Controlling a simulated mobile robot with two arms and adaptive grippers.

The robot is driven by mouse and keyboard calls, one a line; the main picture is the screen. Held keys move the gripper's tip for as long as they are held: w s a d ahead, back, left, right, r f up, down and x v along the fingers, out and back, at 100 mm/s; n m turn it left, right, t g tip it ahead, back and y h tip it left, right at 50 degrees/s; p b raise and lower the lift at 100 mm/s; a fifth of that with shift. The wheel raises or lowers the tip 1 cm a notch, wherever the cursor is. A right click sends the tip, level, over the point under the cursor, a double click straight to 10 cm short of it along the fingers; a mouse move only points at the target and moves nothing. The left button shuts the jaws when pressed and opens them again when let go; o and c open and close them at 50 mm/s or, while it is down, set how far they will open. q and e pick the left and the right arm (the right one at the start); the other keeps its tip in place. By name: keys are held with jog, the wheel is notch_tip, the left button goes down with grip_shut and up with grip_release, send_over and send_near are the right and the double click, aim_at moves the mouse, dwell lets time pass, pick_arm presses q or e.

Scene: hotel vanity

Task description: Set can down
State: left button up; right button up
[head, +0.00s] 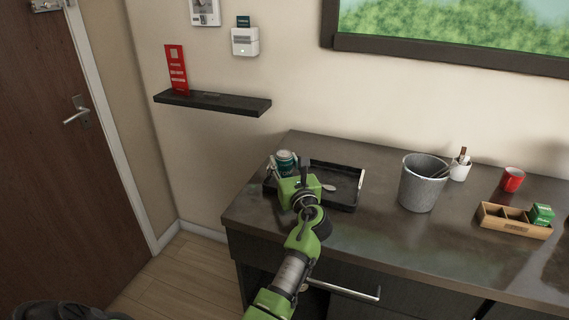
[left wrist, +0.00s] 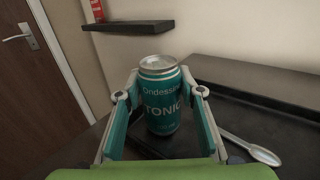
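A teal tonic can (head: 287,161) with a silver top stands upright at the left end of a black tray (head: 340,206). It also shows in the left wrist view (left wrist: 161,98), between the two fingers. My left gripper (head: 287,170) is at the can, one finger on each side. The fingers look spread, with a narrow gap to the can on both sides. The can's base appears to rest on the tray, though the gripper partly hides it in the head view. My right gripper is not in view.
A spoon (head: 328,187) lies on the tray right of the can. A grey bucket (head: 421,185), a white cup (head: 460,170), a red cup (head: 512,180) and a wooden box (head: 514,224) stand farther right on the dark counter (head: 385,238). A wall shelf (head: 225,104) is at upper left.

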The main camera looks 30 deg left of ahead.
pick_arm(q)
jog(key=o, duration=0.3)
jog(key=shift+o, duration=0.2)
jog(key=shift+r, duration=0.1)
jog(key=shift+s+d+r, duration=0.15)
jog(key=shift+d, duration=0.05)
jog(key=p+v, duration=0.4)
jog(key=v, duration=0.6)
jog(key=shift+s+d, duration=0.15)
jog(key=shift+s, duration=0.1)
jog(key=shift+s+d, duration=0.35)
